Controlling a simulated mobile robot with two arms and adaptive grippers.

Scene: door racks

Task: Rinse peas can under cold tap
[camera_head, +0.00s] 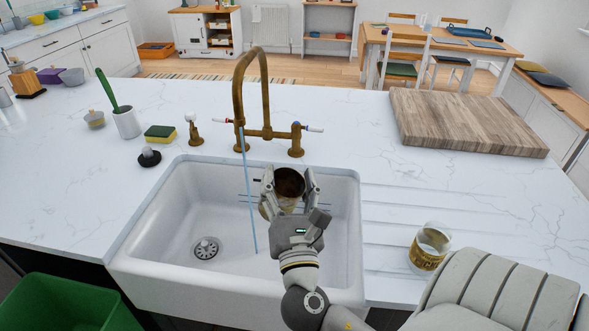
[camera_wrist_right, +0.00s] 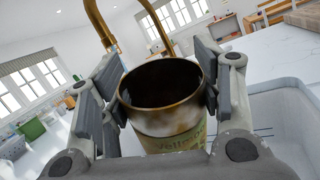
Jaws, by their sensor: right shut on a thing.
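My right gripper (camera_head: 289,180) is shut on the open peas can (camera_head: 289,184), fingers on both sides, over the white sink (camera_head: 340,200). In the right wrist view the can (camera_wrist_right: 165,135) has a brown rim, a dark inside and a pale, smudged label. My gripper's fingers (camera_wrist_right: 160,85) press its sides there. The brass tap (camera_head: 264,100) stands behind the sink. A thin blue stream (camera_head: 248,200) falls from its spout into the basin, just left of the can and apparently apart from it. One tap handle has a red mark, the right one (camera_head: 310,128) a blue mark. My left gripper is out of view.
A labelled cup or can (camera_head: 430,247) stands on the drainer right of the sink. A wooden board (camera_head: 460,122) lies behind it. A sponge (camera_head: 160,135), black plug (camera_head: 149,157) and brush pot (camera_head: 127,122) stand left of the tap. The basin's left side is free, with a drain (camera_head: 206,248).

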